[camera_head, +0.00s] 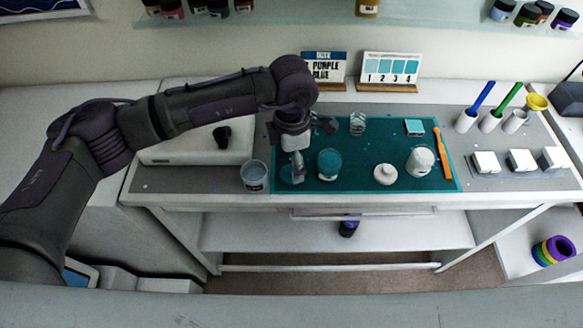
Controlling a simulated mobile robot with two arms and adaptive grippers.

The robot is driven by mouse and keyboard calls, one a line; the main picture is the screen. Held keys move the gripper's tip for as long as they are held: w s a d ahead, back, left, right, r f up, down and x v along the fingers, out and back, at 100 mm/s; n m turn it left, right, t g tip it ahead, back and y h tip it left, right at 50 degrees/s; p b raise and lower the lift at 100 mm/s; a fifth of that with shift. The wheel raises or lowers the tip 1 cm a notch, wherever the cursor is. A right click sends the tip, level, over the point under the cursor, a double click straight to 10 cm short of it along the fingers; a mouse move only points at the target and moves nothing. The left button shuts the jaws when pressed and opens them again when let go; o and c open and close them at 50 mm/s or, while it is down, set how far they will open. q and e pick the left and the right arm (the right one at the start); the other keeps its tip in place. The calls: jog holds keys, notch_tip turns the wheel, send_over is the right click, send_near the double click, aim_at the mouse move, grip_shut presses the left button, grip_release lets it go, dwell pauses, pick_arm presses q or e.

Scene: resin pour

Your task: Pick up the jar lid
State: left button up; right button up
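A flat, round teal piece (286,176), which looks like the jar lid, lies at the left front of the teal mat (350,182). My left gripper (297,172) reaches down over it, partly hiding it. I cannot tell whether the fingers touch the piece or how far apart they are. A jar with teal contents (329,164) stands just right of the gripper. My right gripper is not in view.
A clear cup (254,176) stands close left of the gripper. A small glass (357,123), a white knobbed piece (385,174), a white jar (420,160) and an orange tool (441,153) are on the mat. White blocks (520,161) stand at right.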

aim_at(291, 168)
pick_arm(q)
notch_tip(291, 168, down, 4)
jog(key=shift+w+a+f+p, duration=0.1)
jog(key=shift+w+a+p, duration=0.05)
jog(key=shift+p, duration=0.6)
jog(key=c, duration=0.9)
